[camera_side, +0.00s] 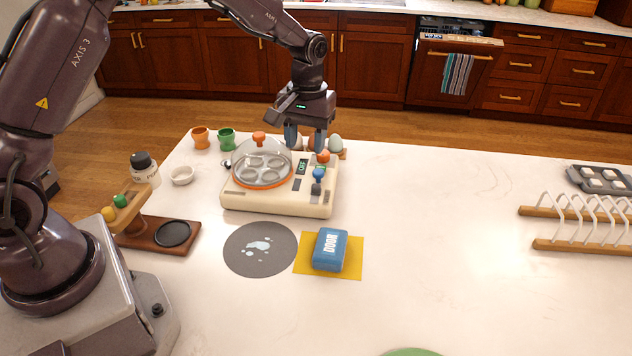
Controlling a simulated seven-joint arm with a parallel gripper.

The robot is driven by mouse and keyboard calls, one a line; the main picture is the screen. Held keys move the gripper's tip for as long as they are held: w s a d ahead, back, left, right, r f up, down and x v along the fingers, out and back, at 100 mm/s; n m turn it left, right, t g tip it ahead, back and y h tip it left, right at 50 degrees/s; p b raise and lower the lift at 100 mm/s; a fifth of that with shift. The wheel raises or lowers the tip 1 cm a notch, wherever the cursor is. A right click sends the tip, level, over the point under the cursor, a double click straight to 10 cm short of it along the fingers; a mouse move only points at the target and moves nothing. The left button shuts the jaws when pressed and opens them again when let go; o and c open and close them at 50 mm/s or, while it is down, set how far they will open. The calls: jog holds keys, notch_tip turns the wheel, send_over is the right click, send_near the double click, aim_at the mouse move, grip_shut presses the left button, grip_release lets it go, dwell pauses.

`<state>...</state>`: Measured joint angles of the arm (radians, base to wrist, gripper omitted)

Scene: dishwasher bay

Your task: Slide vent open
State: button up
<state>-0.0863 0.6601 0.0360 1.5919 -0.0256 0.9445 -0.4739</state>
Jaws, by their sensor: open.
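A cream appliance (280,205) stands on the white counter, with a clear dome lid (262,155) over a round orange-rimmed tray holding several cups. An orange knob (259,138) tops the lid. The right part of its top has a dark panel with green lettering (303,167), a small dark slot (297,184), a blue knob (318,174) and an orange knob (323,157). I cannot tell which part is the vent or how it is set. My gripper (306,139) points down, fingers apart, at the appliance's back right edge. Its fingertips are partly hidden, and contact is unclear.
Eggs (335,144) stand behind the appliance near my gripper. Orange (200,138) and green (227,138) egg cups stand back left. In front lie a grey round mat (240,262) and a blue block (330,250) on a yellow cloth. A white rack (590,215) stands right; mid-right counter is clear.

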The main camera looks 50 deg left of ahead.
aim_at(316, 185)
jog(key=w+f, duration=0.1)
jog(key=f, duration=0.3)
jog(key=f+n, duration=0.1)
jog(key=f, duration=0.3)
jog(key=w+f+n, duration=0.1)
jog(key=f, duration=0.3)
jog(key=shift+w+a+t, duration=0.15)
jog(key=shift+w+t, duration=0.15)
jog(key=shift+c, duration=0.5)
grip_shut()
